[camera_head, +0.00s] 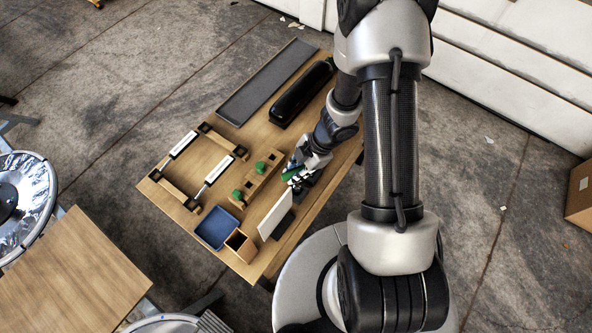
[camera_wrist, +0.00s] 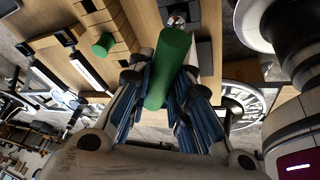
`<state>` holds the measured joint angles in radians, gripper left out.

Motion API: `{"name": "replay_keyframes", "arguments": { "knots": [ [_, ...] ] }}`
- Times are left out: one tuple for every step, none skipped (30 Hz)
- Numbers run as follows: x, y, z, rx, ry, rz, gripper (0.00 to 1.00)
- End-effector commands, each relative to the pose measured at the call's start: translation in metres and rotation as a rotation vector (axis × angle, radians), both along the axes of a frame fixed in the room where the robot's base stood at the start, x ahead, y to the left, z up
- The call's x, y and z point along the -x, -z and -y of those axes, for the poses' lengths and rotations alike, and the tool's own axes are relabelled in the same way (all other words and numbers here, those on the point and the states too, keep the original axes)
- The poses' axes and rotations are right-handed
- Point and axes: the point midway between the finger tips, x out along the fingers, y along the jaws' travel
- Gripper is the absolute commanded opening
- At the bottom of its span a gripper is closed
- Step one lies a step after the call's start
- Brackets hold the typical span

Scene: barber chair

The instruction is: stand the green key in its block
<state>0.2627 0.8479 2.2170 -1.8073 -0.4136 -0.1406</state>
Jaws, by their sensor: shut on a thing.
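My gripper (camera_head: 295,178) is over the right part of the wooden table, shut on a green key (camera_head: 289,174). In the wrist view the held key (camera_wrist: 170,62) is a long green cylinder between the fingers of my gripper (camera_wrist: 165,90); it is clear of the block there. The wooden block (camera_head: 250,187) lies just left of my gripper. Two other green pieces (camera_head: 260,167) (camera_head: 237,195) show at the block, and one piece (camera_wrist: 103,45) shows in the wrist view. The block (camera_wrist: 120,30) has dark openings along it.
A white panel (camera_head: 276,214) stands close in front of my gripper. A blue tray (camera_head: 217,228) and an open wooden box (camera_head: 240,245) stand at the table's near edge. A wooden rack with white bars (camera_head: 184,144), a long grey tray (camera_head: 265,85) and a black roll (camera_head: 301,93) lie farther off.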

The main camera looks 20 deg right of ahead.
Motion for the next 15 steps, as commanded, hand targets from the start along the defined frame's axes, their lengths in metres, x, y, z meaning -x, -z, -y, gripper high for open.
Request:
{"name": "replay_keyframes", "arguments": {
  "knots": [
    [-0.0001, 0.0003, 0.0, 0.0, 0.0, 0.0, 0.0],
    [-0.0002, 0.0006, -0.0001, 0.0, 0.0, 0.0, 0.0],
    [-0.0001, 0.0012, -0.0001, 0.0, 0.0, 0.0, 0.0],
    [-0.0001, 0.0017, -0.0001, 0.0, 0.0, 0.0, 0.0],
    [-0.0002, 0.0024, 0.0, 0.0, 0.0, 0.0, 0.0],
    [-0.0002, 0.0031, 0.0, 0.0, 0.0, 0.0, 0.0],
    [-0.0002, 0.0038, 0.0, 0.0, 0.0, 0.0, 0.0],
    [-0.0002, 0.0045, 0.0, 0.0, 0.0, 0.0, 0.0],
    [-0.0003, 0.0052, 0.0, 0.0, 0.0, 0.0, 0.0],
    [-0.0002, 0.0058, 0.0, 0.0, 0.0, 0.0, 0.0],
    [-0.0002, 0.0065, 0.0, 0.0, 0.0, 0.0, 0.0],
    [-0.0002, 0.0073, 0.0, 0.0, 0.0, 0.0, 0.0],
    [-0.0002, 0.0078, 0.0, 0.0, 0.0, 0.0, 0.0],
    [-0.0003, 0.0085, 0.0, 0.0, 0.0, 0.0, 0.0],
    [-0.0003, 0.0092, 0.0, 0.0, 0.0, 0.0, 0.0]
  ]
}}
